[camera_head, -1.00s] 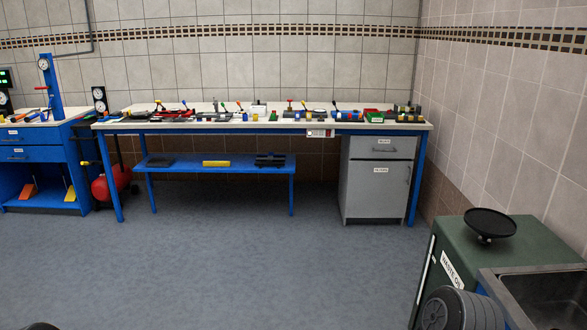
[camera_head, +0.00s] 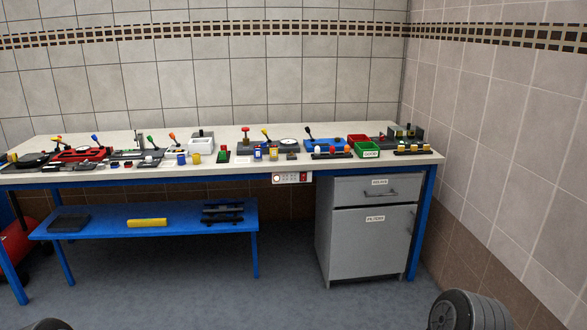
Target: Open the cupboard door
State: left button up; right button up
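The grey cupboard (camera_head: 368,250) stands under the right end of the workbench, with a drawer (camera_head: 376,189) above its door (camera_head: 370,243). The door carries a small white label and looks shut. Its upright handle (camera_head: 412,222) is near the door's right edge. The drawer above also looks shut. Dark rounded parts of my own arms show at the bottom edge, at the lower left and lower right. Neither gripper's fingers show, so both grippers are out of view.
The workbench (camera_head: 228,172) holds many tools, levers and small bins. A blue lower shelf (camera_head: 100,236) is left of the cupboard. The blue bench leg (camera_head: 423,222) stands close to the cupboard's right side. The tiled wall is at the right. The floor (camera_head: 270,300) in front is clear.

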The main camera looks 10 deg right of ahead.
aim_at(373, 241)
jog(key=i+z, duration=0.2)
jog(key=i, duration=0.35)
jog(key=i+z, duration=0.2)
jog(key=i, duration=0.3)
jog(key=i+j+z, duration=0.2)
jog(key=i, duration=0.35)
jog(key=i+j+z, duration=0.15)
jog(key=i, duration=0.35)
jog(key=i+z, duration=0.65)
jog(key=z, duration=0.2)
jog(key=i+j+z, duration=0.55)
jog(key=z, duration=0.3)
jog(key=i+j+z, duration=0.25)
jog(key=j+z, duration=0.15)
jog(key=i+j+z, duration=0.2)
jog(key=k+j, duration=0.05)
jog(key=j, duration=0.05)
